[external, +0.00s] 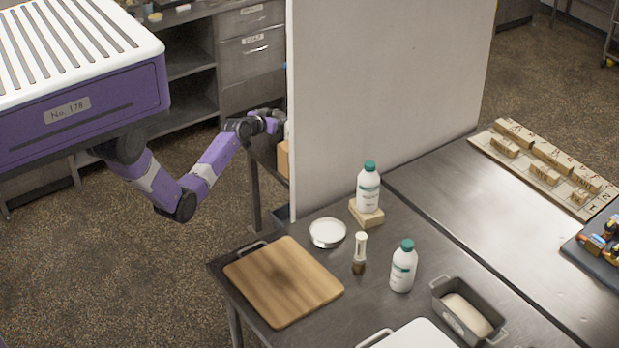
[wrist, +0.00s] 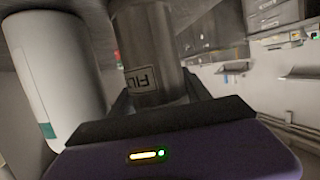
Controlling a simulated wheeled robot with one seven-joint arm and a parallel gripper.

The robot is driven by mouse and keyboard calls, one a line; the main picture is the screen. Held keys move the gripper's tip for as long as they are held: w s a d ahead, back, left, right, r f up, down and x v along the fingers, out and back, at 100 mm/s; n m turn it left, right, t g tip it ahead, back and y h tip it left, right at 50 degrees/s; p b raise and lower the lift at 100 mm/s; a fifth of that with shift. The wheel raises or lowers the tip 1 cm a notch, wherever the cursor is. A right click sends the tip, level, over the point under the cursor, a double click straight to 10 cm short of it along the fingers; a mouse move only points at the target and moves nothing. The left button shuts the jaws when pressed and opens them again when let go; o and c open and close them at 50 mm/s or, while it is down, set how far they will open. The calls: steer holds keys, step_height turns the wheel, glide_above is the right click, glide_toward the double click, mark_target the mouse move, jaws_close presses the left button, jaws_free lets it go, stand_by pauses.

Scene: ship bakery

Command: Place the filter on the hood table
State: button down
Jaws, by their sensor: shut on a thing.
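My gripper (wrist: 155,98) is shut on the filter (wrist: 148,45), a dark metallic cylinder with a label reading "FIL", seen in the wrist view. The label looks turned over there, and the filter's upper end is cut off by the frame. In the external view my gripper (external: 272,121) reaches the left edge of a tall grey panel, which hides the fingertips and the filter. No table is clearly marked as the hood table. A steel table (external: 395,215) stands in front of the panel, and part of another stand shows behind its left edge.
A large white cylinder with a teal band (wrist: 55,70) stands close left of the filter. The tall panel (external: 385,100) blocks the space beyond.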

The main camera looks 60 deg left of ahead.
steer(key=shift+f, duration=0.1)
steer(key=c, duration=0.8)
jaws_free()
steer(key=shift+o, duration=0.2)
steer(key=b+v, duration=0.1)
steer(key=v, duration=1.1)
